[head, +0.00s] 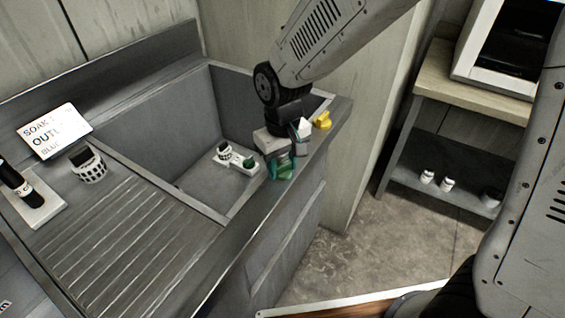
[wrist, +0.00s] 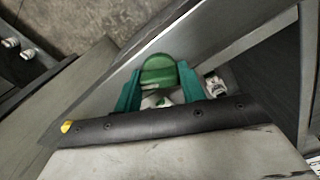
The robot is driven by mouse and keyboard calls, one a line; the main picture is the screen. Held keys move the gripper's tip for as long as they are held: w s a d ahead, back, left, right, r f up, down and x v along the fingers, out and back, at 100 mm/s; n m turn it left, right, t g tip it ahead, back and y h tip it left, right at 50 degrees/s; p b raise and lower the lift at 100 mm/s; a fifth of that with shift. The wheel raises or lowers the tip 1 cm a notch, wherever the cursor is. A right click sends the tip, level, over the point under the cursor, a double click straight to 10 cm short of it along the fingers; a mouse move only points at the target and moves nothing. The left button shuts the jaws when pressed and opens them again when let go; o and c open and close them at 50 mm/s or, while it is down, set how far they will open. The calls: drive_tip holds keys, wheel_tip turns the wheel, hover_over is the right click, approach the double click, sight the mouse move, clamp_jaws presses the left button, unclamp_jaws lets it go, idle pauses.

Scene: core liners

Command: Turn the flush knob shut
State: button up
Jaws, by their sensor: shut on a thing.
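A green round-topped knob (wrist: 158,72) sits between the teal fingers of my gripper (wrist: 160,92) in the wrist view. My gripper is shut on it. In the head view my gripper (head: 282,166) is at the sink's front rim, and its fingers and body hide most of the knob. A yellow knob (head: 322,120) stands on the rim to the right, apart from my gripper. A yellow bit (wrist: 67,127) also shows at the left edge of the gripper in the wrist view. No lettering on the green knob can be read.
The grey sink (head: 210,135) holds a white block (head: 232,158) with small dark and green parts. A sign (head: 54,131), a slotted white holder (head: 88,164) and a black-handled tool (head: 18,183) are on the left. A shelf (head: 440,150) stands right, past open floor.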

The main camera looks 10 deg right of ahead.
sight(282, 163)
drive_tip(key=m, duration=1.2)
drive_tip(key=shift+m, duration=0.4)
idle(0.3)
drive_tip(key=o, duration=1)
wheel_tip(282, 163, up, 8)
drive_tip(key=shift+f, duration=0.1)
